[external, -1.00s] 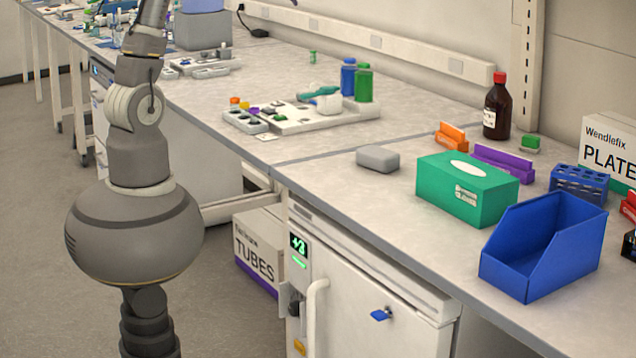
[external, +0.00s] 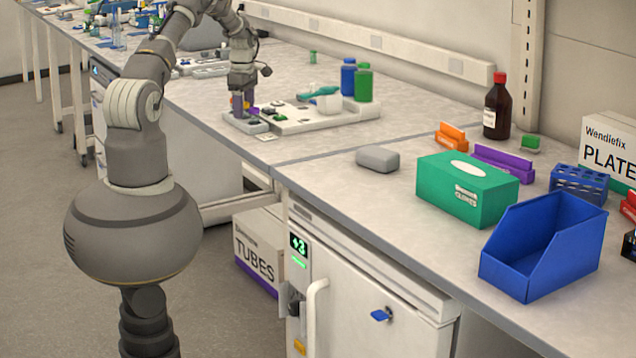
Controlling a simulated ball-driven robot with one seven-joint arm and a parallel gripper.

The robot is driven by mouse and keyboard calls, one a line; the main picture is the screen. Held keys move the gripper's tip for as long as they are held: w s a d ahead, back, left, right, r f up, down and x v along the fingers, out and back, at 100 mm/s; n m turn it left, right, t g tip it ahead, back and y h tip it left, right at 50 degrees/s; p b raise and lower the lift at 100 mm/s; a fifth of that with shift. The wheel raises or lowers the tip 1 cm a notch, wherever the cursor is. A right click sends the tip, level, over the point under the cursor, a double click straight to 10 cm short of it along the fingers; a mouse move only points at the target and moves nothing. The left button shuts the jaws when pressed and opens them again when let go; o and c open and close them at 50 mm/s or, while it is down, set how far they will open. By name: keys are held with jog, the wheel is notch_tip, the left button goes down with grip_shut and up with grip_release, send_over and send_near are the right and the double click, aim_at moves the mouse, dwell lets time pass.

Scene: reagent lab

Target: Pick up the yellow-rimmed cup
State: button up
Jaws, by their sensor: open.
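A grey tray (external: 246,124) stands on the bench left of the white board. The yellow-rimmed cup is not clearly visible; my gripper covers the part of the tray where small coloured tops showed earlier. My gripper (external: 243,106) points down over the tray, with its fingers apart, low among the small cups. A purple top (external: 253,111) shows just right of the fingers. I cannot tell whether the fingers touch any cup.
A white board (external: 320,121) with a white cylinder (external: 328,103) lies right of the tray. Blue (external: 348,77) and green (external: 363,83) bottles stand behind it. A grey block (external: 378,158), a green box (external: 467,188) and a blue bin (external: 543,245) stand further right.

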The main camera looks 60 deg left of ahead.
jog(key=shift+f, duration=0.3)
jog(key=shift+r, duration=0.1)
jog(key=shift+c, duration=0.3)
jog(key=c, duration=1)
jog(key=shift+c, duration=0.2)
